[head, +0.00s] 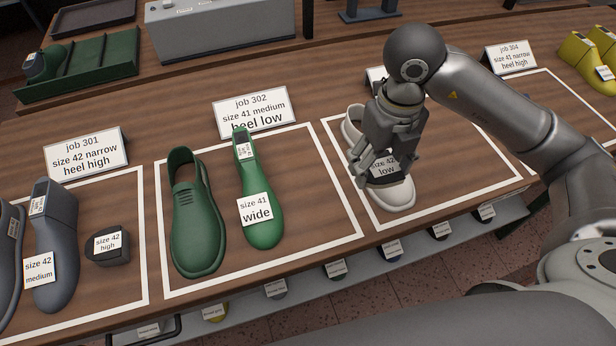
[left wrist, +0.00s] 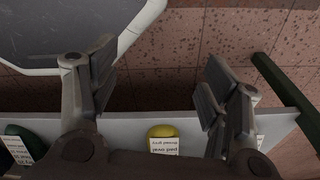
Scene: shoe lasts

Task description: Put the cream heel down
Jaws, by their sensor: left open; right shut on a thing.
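My right gripper (head: 384,150) points down over the cream shoe (head: 400,196) in the framed area right of job 302. It is shut on the cream heel, whose white card reading "size 42 low" (head: 384,168) shows at the fingers. The fingers hide most of the heel's body, and I cannot tell whether it touches the shoe or the table. My left gripper (left wrist: 160,75) is open and empty in the left wrist view, above a grey shelf edge and the floor.
Left of it, the job 302 area holds a green shoe (head: 197,225) and a green last (head: 260,215). The job 301 area holds a grey last (head: 55,240) and a dark heel (head: 107,252). Yellow lasts (head: 580,55) stand far right. A shelf with labelled bins runs below the front edge.

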